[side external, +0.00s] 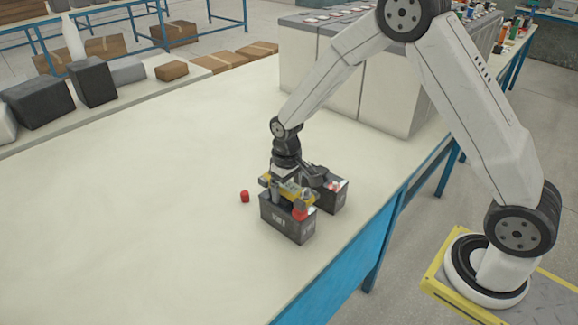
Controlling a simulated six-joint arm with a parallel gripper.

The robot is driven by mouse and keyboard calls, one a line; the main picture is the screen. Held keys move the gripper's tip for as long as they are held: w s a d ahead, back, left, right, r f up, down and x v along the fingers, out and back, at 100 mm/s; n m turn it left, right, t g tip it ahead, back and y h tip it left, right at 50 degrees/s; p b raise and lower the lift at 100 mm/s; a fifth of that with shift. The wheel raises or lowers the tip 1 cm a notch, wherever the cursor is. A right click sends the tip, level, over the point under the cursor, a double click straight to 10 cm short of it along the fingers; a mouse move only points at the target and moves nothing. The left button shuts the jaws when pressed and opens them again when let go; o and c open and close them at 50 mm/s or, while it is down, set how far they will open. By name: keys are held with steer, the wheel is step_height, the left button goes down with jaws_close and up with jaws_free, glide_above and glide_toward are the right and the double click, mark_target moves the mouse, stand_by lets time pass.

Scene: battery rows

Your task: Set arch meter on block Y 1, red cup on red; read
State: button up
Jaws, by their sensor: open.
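A yellow arch meter (288,189) sits on or just above a dark grey battery block (280,220); I cannot tell if it is fully seated. The block has a pale label too small to read surely. A red cup (300,214) shows at the right end of this block's top, under the meter's right end. Whether it covers a red terminal is hidden. A second dark block (333,196) stands close behind to the right, with reddish bits on top. My gripper (287,184) is open, right above or around the meter, its fingers partly hidden.
A small red cap (245,197) lies on the pale table (150,220) left of the blocks. Large grey cabinets (335,75) stand behind. Dark boxes (38,95) line the far left bench. The table's left side is clear; its blue front edge (345,270) is near the blocks.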

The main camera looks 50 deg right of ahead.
mark_target(291, 187)
steer(key=shift+r, duration=3.1)
steer(key=shift+s, duration=0.1)
steer(key=shift+s+r, duration=0.25)
steer(key=shift+s, duration=0.3)
steer(key=s+r+t, duration=0.2)
steer(key=s, duration=1.3)
steer(key=shift+d+t, duration=0.3)
steer(key=shift+d, duration=0.1)
